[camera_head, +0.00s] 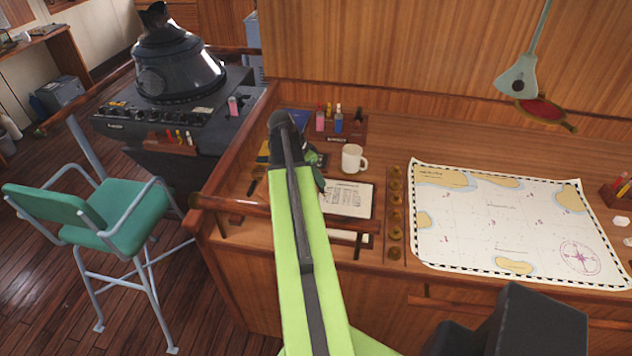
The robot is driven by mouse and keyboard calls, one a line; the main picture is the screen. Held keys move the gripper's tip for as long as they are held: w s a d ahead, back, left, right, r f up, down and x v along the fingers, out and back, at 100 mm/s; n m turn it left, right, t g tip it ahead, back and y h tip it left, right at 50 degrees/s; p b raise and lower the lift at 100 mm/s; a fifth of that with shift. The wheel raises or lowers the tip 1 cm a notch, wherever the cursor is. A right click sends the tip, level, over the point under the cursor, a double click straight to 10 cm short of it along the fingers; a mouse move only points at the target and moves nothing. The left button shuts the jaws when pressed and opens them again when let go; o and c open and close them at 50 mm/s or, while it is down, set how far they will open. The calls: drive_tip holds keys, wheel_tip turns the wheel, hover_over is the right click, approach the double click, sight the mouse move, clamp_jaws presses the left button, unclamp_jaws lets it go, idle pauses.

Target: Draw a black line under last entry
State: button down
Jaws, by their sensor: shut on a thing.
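A white sheet with printed text and a small drawing (348,197) lies on the wooden desk, left of the chart. Its lines are too small to read, so I cannot tell the last entry. My green arm crosses in front of the sheet's left side. My gripper (317,168) is at the far end of the arm, just above and left of the sheet's top-left corner. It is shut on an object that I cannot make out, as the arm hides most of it. I cannot tell whether anything touches the paper.
A white mug (353,158) stands right behind the sheet. A rack of small bottles (340,124) is farther back. A row of brass knobs (395,212) separates the sheet from a large chart (500,225). A wooden rail (250,207) runs along the front edge.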

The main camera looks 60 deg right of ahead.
sight(323, 191)
wheel_tip(323, 191, down, 4)
drive_tip(key=shift+s+r+b, duration=0.1)
drive_tip(key=shift+r+b, duration=0.15)
drive_tip(key=shift+b, duration=1)
drive_tip(key=s+d, duration=0.1)
drive_tip(key=s, duration=0.3)
drive_tip(key=s+d, duration=0.2)
drive_tip(key=s, duration=0.2)
drive_tip(key=s+d+r+p, duration=0.1)
drive_tip(key=s+d, duration=0.1)
drive_tip(key=s, duration=0.3)
drive_tip(key=w+a, duration=0.1)
drive_tip(key=w, duration=0.3)
drive_tip(key=w+a, duration=0.2)
drive_tip(key=w, duration=0.2)
drive_tip(key=w+a, duration=0.2)
drive_tip(key=w, duration=0.3)
drive_tip(key=shift+w, duration=0.25)
drive_tip(key=shift+f+b, duration=0.75)
idle(0.6)
drive_tip(key=shift+s, duration=0.1)
idle(0.7)
drive_tip(key=shift+s+d, duration=0.2)
drive_tip(key=shift+s, duration=0.25)
drive_tip(key=shift+s, duration=0.1)
drive_tip(key=shift+s+d, duration=0.2)
drive_tip(key=shift+s, duration=0.2)
